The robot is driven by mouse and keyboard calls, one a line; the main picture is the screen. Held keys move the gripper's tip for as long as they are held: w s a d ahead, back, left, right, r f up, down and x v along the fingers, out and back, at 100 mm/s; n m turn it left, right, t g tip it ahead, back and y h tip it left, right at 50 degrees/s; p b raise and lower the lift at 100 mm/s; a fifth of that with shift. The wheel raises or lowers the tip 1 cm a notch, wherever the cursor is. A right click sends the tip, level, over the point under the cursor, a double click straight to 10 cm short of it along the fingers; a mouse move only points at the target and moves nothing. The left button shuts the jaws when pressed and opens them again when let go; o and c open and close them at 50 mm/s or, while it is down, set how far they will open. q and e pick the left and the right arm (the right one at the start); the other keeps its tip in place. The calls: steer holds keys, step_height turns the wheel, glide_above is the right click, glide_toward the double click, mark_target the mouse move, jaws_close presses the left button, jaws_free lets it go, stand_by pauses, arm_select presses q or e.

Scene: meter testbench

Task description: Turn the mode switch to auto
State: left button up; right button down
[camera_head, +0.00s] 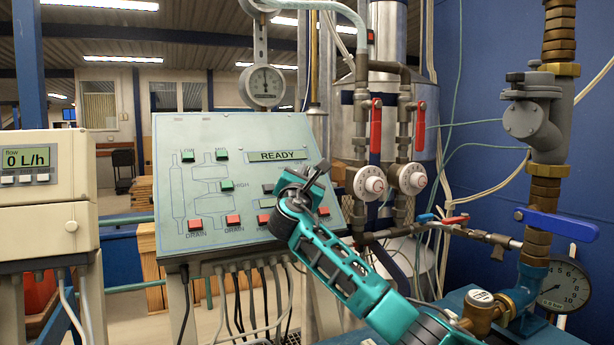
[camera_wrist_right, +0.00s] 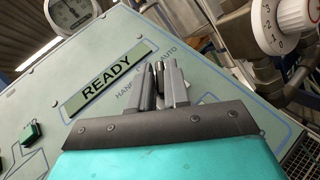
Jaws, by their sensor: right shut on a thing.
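The pale green control panel (camera_head: 300,127) stands tilted in the middle of the head view, with a READY display (camera_head: 277,156). In the right wrist view the labels HAND and AUTO (camera_wrist_right: 165,58) show on the panel below that display (camera_wrist_right: 109,77). My right gripper (camera_head: 312,178) is at the panel's right part, below READY. In the wrist view its grey fingers (camera_wrist_right: 164,84) are shut on a small dark part, the mode switch (camera_wrist_right: 158,68), between the two labels. The switch is mostly hidden by the fingers, and I cannot tell its angle. My left gripper is not in view.
Green buttons (camera_head: 222,155) and red buttons (camera_head: 233,221) sit on the panel. To its right are white dials (camera_head: 370,183), red-handled valves (camera_head: 376,125) and pipes. A flow meter box (camera_head: 45,215) stands at the left.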

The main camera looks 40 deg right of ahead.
steer(key=shift+w+a+r+m+g+h, duration=0.1)
steer(key=shift+m+g+h, duration=0.4)
steer(key=shift+m+g, duration=0.65)
steer(key=shift+m, duration=0.25)
steer(key=c, duration=1.2)
jaws_free()
steer(key=b+v, duration=0.1)
steer(key=v, duration=1.2)
steer(key=shift+b, duration=0.3)
